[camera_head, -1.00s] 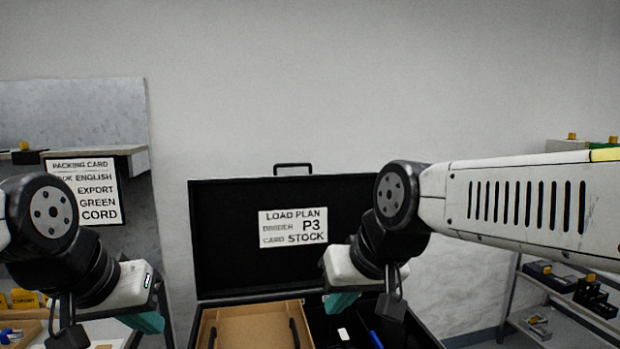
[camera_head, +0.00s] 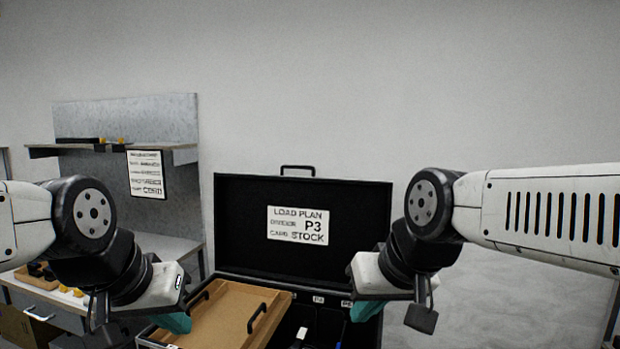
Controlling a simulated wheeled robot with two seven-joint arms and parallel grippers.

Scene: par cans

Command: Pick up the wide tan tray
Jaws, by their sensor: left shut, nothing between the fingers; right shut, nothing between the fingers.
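The wide tan tray (camera_head: 222,316) shows in the lower middle of the head view, with a dark handle on its left and right sides. It lies at the left part of the open black case (camera_head: 303,235), tilted in the picture; I cannot tell what it rests on. My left gripper (camera_head: 176,322) is shut and empty, beside the tray's left side. My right gripper (camera_head: 368,309) is shut and empty, above the right part of the case, apart from the tray.
The case lid stands upright with a load plan card (camera_head: 298,225). A workbench with a shelf (camera_head: 120,146) and a packing card (camera_head: 146,174) stands at the left. Small items lie in the case's right part. The floor at the right looks clear.

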